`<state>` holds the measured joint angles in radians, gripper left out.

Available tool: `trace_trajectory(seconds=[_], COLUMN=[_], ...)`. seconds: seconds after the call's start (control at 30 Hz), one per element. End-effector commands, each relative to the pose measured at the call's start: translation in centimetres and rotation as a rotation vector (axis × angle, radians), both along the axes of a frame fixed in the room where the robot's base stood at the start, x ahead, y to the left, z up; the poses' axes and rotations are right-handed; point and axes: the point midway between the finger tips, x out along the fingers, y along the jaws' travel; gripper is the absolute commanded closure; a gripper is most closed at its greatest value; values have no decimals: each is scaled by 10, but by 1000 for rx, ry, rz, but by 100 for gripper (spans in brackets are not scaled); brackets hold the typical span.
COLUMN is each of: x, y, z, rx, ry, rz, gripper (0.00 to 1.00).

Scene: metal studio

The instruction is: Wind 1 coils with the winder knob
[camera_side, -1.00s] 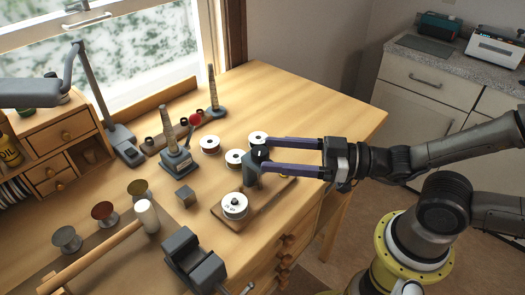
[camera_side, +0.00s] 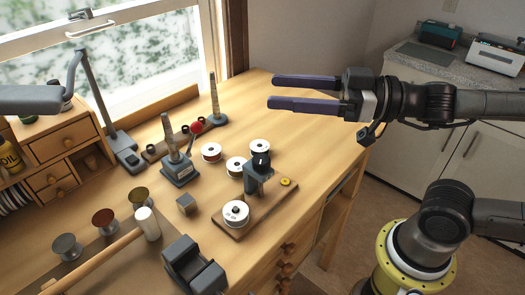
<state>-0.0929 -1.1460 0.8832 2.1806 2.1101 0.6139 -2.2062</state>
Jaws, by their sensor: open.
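A small winder stands on a wooden base board (camera_side: 262,212) near the table's front right. It has a grey upright post with a dark round top (camera_side: 261,161), a white spool (camera_side: 236,212) at the near end and a small yellow round piece (camera_side: 287,182) at the far end. Which of these is the winder knob I cannot tell for sure. My gripper (camera_side: 273,91) is open, with its two long purple fingers pointing left. It is empty and raised above the back right of the table, apart from the winder.
Spools (camera_side: 211,152) with white rims stand behind the winder. The table's right part (camera_side: 325,135) is clear.

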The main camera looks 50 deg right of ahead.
Motion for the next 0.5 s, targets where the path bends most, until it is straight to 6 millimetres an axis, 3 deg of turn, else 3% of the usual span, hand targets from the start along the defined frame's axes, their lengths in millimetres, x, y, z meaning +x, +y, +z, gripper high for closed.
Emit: trace_trajectory(seconds=[0.03,0.2,0.5], x=[0,1,-17], y=[0,2,86], z=[20,72,108], rx=[-1,-1,-100], ry=[-7,-4,134], rz=[0,11,455], gripper=[29,29,29])
